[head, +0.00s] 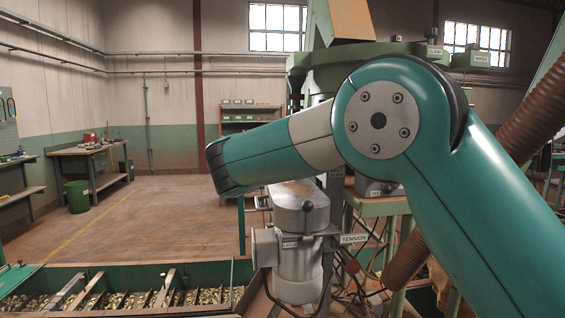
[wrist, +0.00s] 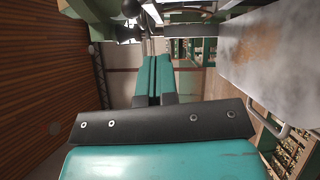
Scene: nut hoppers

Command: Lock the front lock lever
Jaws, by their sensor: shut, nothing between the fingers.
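My gripper (wrist: 154,62) shows in the wrist view as two teal fingers lying close together, with nothing between them. They point toward the top of the picture. Beyond the tips, near the top edge, are a dark round knob (wrist: 132,8) and pale metal parts; I cannot tell whether the knob belongs to the front lock lever. In the head view my arm crosses the middle and right and covers part of the green machine (head: 300,62). My gripper does not show there. No lock lever can be made out with certainty in the head view.
A grey motor-like unit (head: 298,268) stands below my arm, beside a TENSION label (head: 353,239). Troughs of nuts (head: 120,300) run along the lower left. A worn grey metal box (wrist: 262,60) with a handle (wrist: 268,124) is close on the wrist view's right. Open floor (head: 160,215) lies behind.

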